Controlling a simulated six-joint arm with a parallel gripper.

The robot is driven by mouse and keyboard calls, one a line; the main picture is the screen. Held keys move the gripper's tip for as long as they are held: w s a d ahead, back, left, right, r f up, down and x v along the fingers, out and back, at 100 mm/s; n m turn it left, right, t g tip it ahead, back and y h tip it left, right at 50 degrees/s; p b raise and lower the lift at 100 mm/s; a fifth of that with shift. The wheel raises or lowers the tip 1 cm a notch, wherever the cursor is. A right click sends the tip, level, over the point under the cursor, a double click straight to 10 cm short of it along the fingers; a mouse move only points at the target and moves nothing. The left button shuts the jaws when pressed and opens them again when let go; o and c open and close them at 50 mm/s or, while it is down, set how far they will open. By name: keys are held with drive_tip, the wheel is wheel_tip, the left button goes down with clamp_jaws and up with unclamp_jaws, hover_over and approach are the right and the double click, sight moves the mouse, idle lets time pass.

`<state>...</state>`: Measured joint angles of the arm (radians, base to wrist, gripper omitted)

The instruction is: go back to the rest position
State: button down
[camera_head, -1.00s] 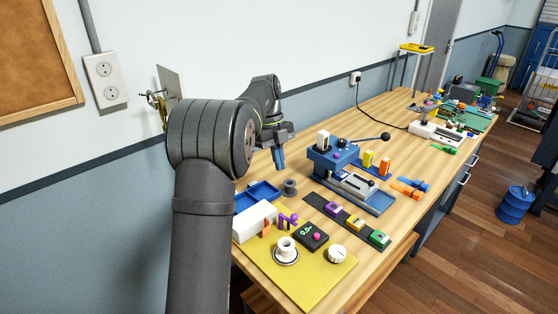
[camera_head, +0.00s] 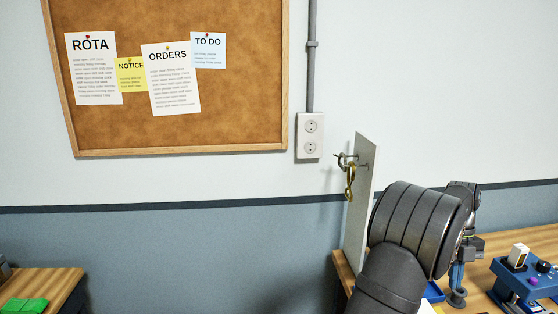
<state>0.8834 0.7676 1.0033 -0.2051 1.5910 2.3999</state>
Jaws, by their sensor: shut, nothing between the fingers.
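My arm rises at the lower right of the head view, with its dark elbow in front of part of the bench. My gripper (camera_head: 457,284) is beyond it, pointing down with its blue fingers together and nothing held. It shows above a dark grey round piece (camera_head: 457,298) on the wooden bench; whether they touch cannot be told. A blue machine (camera_head: 525,285) with a white block on top stands to the right of the gripper, apart from it.
An upright grey panel (camera_head: 359,210) with hooks and a brass-coloured piece (camera_head: 350,182) stands at the bench's left end, close to my elbow. A blue tray (camera_head: 435,291) is partly hidden by my arm. A cork board (camera_head: 215,120) and a socket (camera_head: 309,136) are on the wall. Another bench (camera_head: 60,285) is at lower left.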

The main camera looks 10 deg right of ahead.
drive_tip(key=shift+s+a+f+n+t+h, duration=0.2)
drive_tip(key=shift+a+f+n+h, duration=0.6)
drive_tip(key=shift+n, duration=1.3)
drive_tip(key=shift+w+a+f+n+t+h, duration=0.1)
drive_tip(key=shift+a+f+n+t+h, duration=0.3)
drive_tip(key=shift+f+n, duration=1.25)
drive_tip(key=shift+s+a+f+n+t+h, duration=0.15)
drive_tip(key=shift+a+f+n+h, duration=0.5)
drive_tip(key=shift+n, duration=1.9)
drive_tip(key=shift+a+r+y, duration=0.15)
drive_tip(key=shift+r+y, duration=0.05)
drive_tip(key=shift+y, duration=0.05)
